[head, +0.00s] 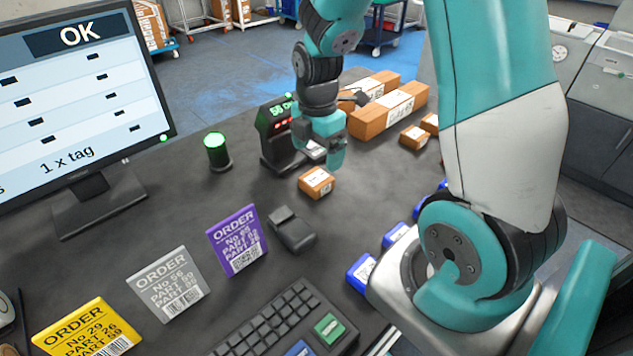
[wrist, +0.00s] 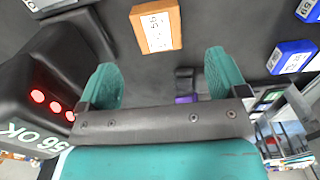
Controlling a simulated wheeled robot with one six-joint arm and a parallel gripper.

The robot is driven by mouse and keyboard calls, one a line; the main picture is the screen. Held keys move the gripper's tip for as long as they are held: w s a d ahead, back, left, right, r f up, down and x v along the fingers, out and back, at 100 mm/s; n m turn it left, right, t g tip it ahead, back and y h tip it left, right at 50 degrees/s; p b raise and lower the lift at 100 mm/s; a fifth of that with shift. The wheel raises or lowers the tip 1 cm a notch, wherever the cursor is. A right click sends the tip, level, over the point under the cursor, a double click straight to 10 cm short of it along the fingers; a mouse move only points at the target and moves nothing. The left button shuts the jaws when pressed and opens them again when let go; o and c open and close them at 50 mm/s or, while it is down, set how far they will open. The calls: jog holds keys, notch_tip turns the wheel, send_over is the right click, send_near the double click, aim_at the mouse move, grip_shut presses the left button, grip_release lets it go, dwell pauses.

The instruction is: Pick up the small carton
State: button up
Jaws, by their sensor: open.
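A small orange-brown carton (head: 317,182) with a white label lies on the dark table in the head view, just below my gripper (head: 325,158) in the picture. In the wrist view the small carton (wrist: 155,27) lies at the top middle, beyond the open fingertips. My gripper (wrist: 163,72) is open, with its two teal fingers spread and nothing between them. The carton is apart from the fingers.
A black scanner stand (head: 275,135) with red lights stands close left of my gripper. Long cartons (head: 390,110) and smaller cartons (head: 413,136) lie to the right. A green lamp (head: 217,152), blue boxes (head: 361,272) and a keyboard (head: 278,322) surround the area.

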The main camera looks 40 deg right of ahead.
aim_at(316, 178)
notch_tip(316, 178, down, 8)
jog(key=shift+w+f+p, duration=0.15)
jog(key=shift+f+p, duration=0.05)
jog(key=shift+p, duration=0.15)
jog(key=c, duration=1.2)
jog(key=shift+r, duration=0.1)
